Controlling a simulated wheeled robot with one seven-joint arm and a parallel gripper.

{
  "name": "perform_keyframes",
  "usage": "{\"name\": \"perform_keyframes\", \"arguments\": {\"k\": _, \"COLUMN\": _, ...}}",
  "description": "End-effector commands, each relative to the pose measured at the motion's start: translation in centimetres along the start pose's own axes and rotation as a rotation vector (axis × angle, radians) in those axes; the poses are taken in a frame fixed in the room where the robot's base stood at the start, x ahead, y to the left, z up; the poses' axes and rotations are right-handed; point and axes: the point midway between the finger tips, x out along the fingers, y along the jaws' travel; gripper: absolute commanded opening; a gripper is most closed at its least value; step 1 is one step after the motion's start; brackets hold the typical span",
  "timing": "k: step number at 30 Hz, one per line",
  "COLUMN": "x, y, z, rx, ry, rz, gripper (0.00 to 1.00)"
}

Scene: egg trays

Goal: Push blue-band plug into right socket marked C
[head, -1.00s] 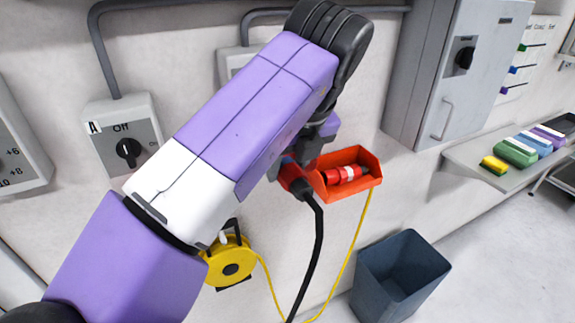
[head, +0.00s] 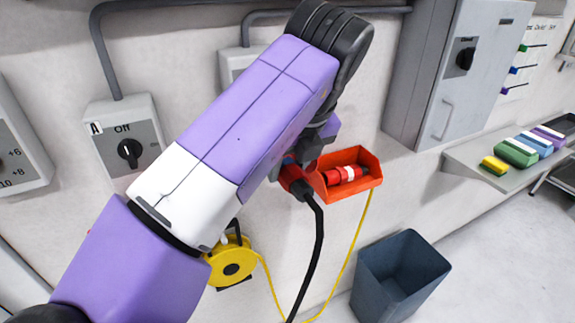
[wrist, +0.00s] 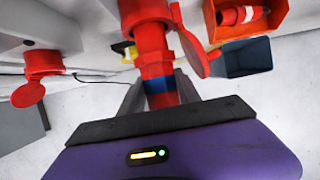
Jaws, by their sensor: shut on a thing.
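My gripper (wrist: 158,92) is shut on the red plug with a blue band (wrist: 158,85), one grey finger on each side. The plug points up the wrist view toward a red socket (wrist: 146,12) with its round lid (wrist: 200,55) swung open to the right. Plug and socket line up and seem to meet, but I cannot tell how deep the plug sits. No letter C is readable. Another red socket (wrist: 42,62) with a hanging lid is at the left. In the head view my arm hides most of this; the red plug end (head: 297,181) shows with its black cable (head: 318,235).
An orange-red bin (head: 372,184) holding a red plug with a white band (head: 345,174) is just right of my gripper. A yellow cable reel (head: 216,268) hangs on the wall. A dark blue bin (head: 400,275) stands below. A grey cabinet (head: 470,70) is to the right.

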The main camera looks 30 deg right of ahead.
Motion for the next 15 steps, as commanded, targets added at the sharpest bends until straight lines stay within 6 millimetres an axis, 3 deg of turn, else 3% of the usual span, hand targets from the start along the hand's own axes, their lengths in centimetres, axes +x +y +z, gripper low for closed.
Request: {"name": "perform_keyframes", "arguments": {"k": 15, "x": 0.28, "y": -0.04, "z": 0.85, "rx": -0.001, "ry": -0.001, "rz": -0.001, "gripper": 0.0}}
